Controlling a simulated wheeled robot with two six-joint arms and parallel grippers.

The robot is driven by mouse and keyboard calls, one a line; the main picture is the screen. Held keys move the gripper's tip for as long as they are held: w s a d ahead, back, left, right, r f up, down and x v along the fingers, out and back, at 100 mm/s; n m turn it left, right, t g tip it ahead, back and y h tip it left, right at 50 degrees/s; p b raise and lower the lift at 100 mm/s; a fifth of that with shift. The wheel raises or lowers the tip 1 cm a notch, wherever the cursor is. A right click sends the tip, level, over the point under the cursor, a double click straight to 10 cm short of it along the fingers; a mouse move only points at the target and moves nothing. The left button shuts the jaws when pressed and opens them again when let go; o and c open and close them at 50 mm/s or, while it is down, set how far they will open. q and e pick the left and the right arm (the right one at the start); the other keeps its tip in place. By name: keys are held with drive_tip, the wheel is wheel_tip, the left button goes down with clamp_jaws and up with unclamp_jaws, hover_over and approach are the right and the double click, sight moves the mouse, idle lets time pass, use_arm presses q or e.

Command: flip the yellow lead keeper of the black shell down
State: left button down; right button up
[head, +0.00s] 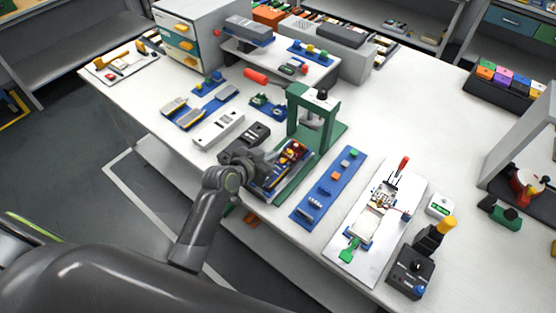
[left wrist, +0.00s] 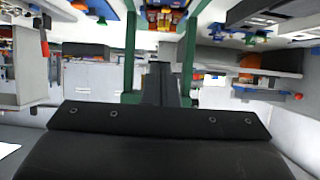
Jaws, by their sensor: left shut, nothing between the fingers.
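The black shell (head: 262,186) appears to be the dark tray-like part at the front of the green press, with small red, yellow and blue parts in it. A small yellow piece (head: 296,147) near its far end may be the lead keeper; its pose is too small to tell. My left gripper (head: 272,157) reaches over the shell from the left, shut and empty, hiding part of it. In the left wrist view the shut fingers (left wrist: 160,80) point toward the press, with the yellow and red parts (left wrist: 163,16) at the top edge. My right gripper is not in view.
The green press (head: 298,112) stands right behind the shell. A blue strip (head: 325,190) with small blocks and a white fixture board (head: 345,250) lie to the right. A grey box (head: 218,128) and blue trays lie to the left. Clear table lies toward the right back.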

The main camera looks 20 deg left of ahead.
sight(278, 169)
use_arm(q)
drive_tip(key=x, duration=0.4)
drive_tip(key=shift+w+d+f+p, duration=0.1)
drive_tip(key=shift+w+d+p, duration=0.05)
drive_tip(key=shift+w+p, duration=0.15)
wheel_tip(278, 169, down, 3)
drive_tip(key=shift+s+f, duration=0.25)
drive_tip(key=shift+f, duration=0.4)
